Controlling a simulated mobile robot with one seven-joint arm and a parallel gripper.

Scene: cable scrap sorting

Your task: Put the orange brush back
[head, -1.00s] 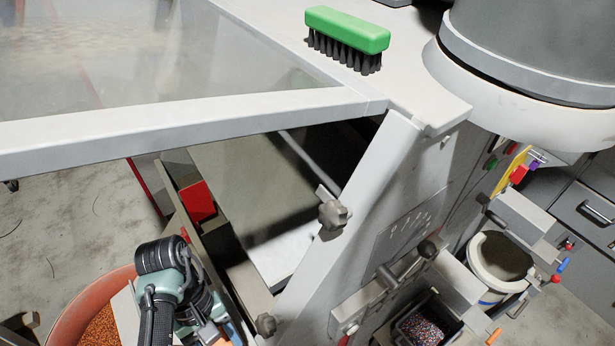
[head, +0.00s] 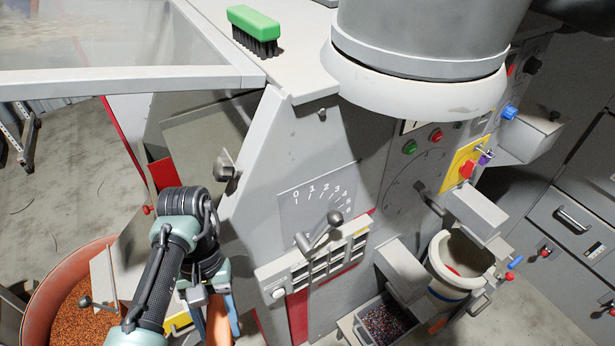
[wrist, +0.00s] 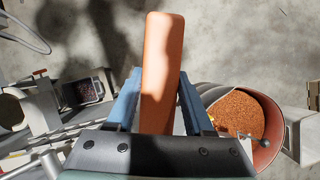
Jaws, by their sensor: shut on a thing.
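The orange brush (wrist: 163,70) is between the two blue fingers of my gripper (wrist: 160,100) in the wrist view, its long block pointing up in the picture. My gripper is shut on it. In the head view the orange brush (head: 218,322) shows only in part at the bottom, below my gripper (head: 220,312), beside the front of the grey machine. Its bristles cannot be seen. A green brush (head: 254,28) with dark bristles lies on the machine's top ledge at the upper left, apart from my gripper.
A red-brown tub (head: 42,318) of copper-coloured granules stands on the floor at left. The machine's front (head: 262,200) carries a lever and a numbered scale. A pale bucket (head: 437,290) and a tray of mixed granules (head: 385,322) stand to the right. A large grey cylinder (head: 425,40) rises above.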

